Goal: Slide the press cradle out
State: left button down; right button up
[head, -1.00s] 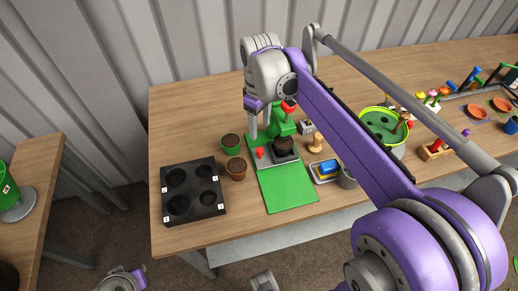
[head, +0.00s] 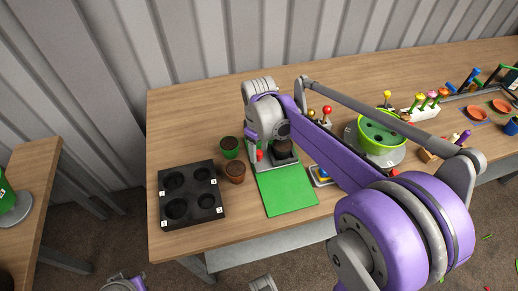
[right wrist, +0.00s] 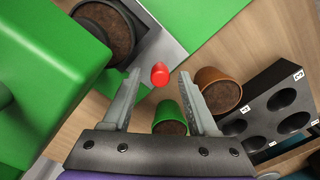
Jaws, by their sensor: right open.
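The press cradle is a grey plate (head: 296,162) carrying a dark pot of soil (head: 283,149). It sits at the back end of the green mat. A red knob (head: 259,155) stands on its left; the knob also shows in the right wrist view (right wrist: 160,73). My right gripper (head: 255,163) points down over the knob. Its fingers are open, and the knob appears between the fingertips in the wrist view; I cannot see contact. The green press body (right wrist: 45,60) fills the left of the wrist view and is mostly hidden behind my arm in the head view.
The green mat (head: 288,194) in front of the cradle is clear. A green pot (head: 229,146) and a brown pot (head: 236,171) stand close left of the knob. A black tray with holes (head: 191,215) lies farther left. A green bowl (head: 380,139) stands right.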

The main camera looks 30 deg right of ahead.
jog(key=shift+c, duration=0.2)
grip_shut()
jog(key=shift+s, duration=0.1)
dwell(1.0)
